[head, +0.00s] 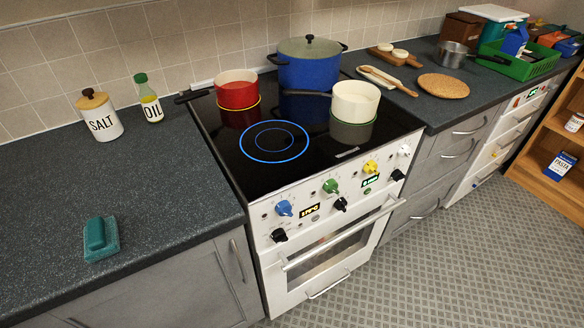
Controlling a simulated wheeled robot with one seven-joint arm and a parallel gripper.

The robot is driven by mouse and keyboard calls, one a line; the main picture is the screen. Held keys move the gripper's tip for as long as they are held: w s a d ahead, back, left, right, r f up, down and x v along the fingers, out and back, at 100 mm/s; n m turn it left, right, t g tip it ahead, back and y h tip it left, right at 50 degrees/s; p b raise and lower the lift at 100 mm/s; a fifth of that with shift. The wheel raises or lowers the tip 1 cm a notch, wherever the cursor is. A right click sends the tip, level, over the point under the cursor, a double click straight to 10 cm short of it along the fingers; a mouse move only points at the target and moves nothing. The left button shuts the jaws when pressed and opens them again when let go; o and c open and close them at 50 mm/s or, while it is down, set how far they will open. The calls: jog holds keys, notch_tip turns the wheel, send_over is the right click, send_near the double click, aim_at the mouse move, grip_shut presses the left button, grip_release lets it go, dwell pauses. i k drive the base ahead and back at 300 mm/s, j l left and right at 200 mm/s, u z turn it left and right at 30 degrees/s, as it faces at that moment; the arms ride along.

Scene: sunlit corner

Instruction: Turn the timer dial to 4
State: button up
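The stove's white front panel (312,193) carries several knobs. Blue (284,208), green (331,187), yellow (370,167) and white (404,151) knobs form an upper row. Black knobs sit lower, at the left (279,235), middle (340,204) and right (398,175). A small amber display (310,211) is near the blue knob, and a small green-lit display (371,180) is under the yellow knob. I cannot tell which knob is the timer dial, and its markings are too small to read. My gripper is not in view.
The oven handle (340,236) juts out below the knobs. Red (237,91), blue (309,65) and cream (354,101) pots stand on the cooktop; the front-left ring (274,142) glows blue. A teal object (100,239) lies on the left counter. The floor (450,265) before the stove is clear.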

aim_at(397, 175)
jog(key=i+l+u, duration=0.1)
jog(key=u, duration=0.3)
jog(key=l+u, duration=0.15)
jog(key=u, duration=0.3)
jog(key=i+l+u, duration=0.25)
jog(key=l, duration=0.4)
jog(key=l+u, duration=0.25)
jog(key=l, duration=0.4)
jog(key=i+l+u, duration=0.25)
jog(key=l, duration=2.05)
